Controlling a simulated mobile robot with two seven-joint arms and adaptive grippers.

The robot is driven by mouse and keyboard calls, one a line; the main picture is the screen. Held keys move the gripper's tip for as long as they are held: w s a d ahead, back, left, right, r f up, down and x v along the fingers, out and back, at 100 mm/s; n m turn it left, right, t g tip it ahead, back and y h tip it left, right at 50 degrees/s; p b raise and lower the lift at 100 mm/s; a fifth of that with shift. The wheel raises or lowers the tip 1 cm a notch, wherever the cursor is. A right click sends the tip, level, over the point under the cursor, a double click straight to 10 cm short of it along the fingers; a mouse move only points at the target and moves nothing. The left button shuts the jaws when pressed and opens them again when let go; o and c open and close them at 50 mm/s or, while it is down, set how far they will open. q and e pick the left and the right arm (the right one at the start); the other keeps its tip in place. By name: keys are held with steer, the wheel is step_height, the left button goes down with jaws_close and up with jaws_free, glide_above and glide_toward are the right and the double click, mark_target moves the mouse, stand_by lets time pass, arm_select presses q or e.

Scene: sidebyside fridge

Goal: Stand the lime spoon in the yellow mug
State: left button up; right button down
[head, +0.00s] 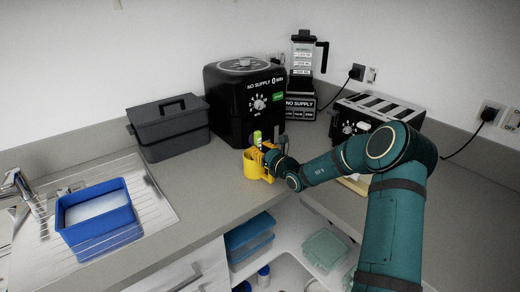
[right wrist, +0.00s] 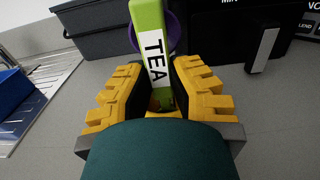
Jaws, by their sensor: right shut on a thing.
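The lime spoon (right wrist: 149,18) has a white label reading TEA and stands between the fingers of my right gripper (right wrist: 160,92), which is shut on it. In the head view the lime piece (head: 257,137) rises above my right gripper (head: 268,160). My left gripper is not in view.
A black appliance (head: 232,85) stands behind the mug, with a blender (head: 301,65) and a toaster (head: 350,112) to its right. A dark lidded box (head: 170,130) and a blue basin (head: 98,235) are at left. Counter left of the mug is clear.

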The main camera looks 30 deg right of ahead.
steer(key=c, duration=0.9)
jaws_free()
steer(key=shift+c, duration=0.2)
steer(key=s, duration=1.2)
steer(key=shift+d, duration=0.45)
